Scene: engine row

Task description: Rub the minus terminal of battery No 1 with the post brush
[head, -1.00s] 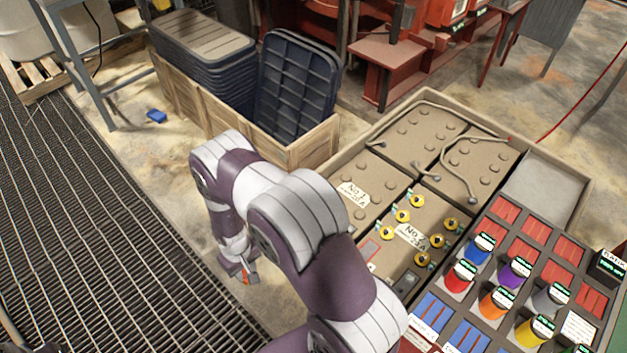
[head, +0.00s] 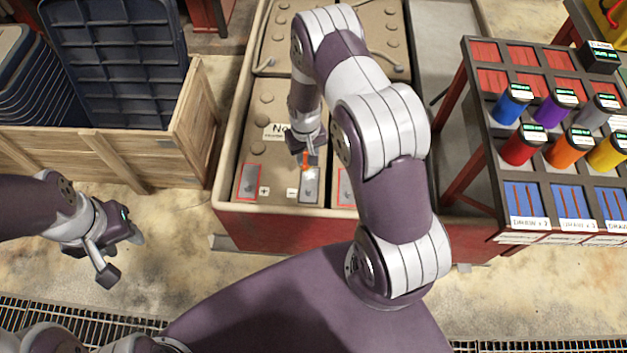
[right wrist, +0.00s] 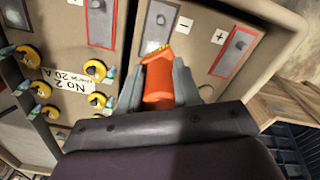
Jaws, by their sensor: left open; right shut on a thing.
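Battery No 1 (head: 253,140) lies in the front left of the battery tray, its label partly covered by my right arm. Its minus terminal (head: 309,188) is a grey pad beside the "−" mark; it also shows in the right wrist view (right wrist: 160,18). The red-framed plus terminal (head: 249,182) is to its left. My right gripper (head: 306,152) is shut on the orange post brush (right wrist: 159,85). The brush's bristle end points at the minus pad and lies at or just above its edge; contact cannot be told. My left gripper (head: 122,255) is open and empty, left of the tray.
Battery No 2 (right wrist: 40,125), with yellow caps, adjoins battery No 1 and is mostly hidden by my arm in the head view. A rack (head: 470,130) with coloured cans stands right. A wooden crate (head: 185,150) with dark trays stands left.

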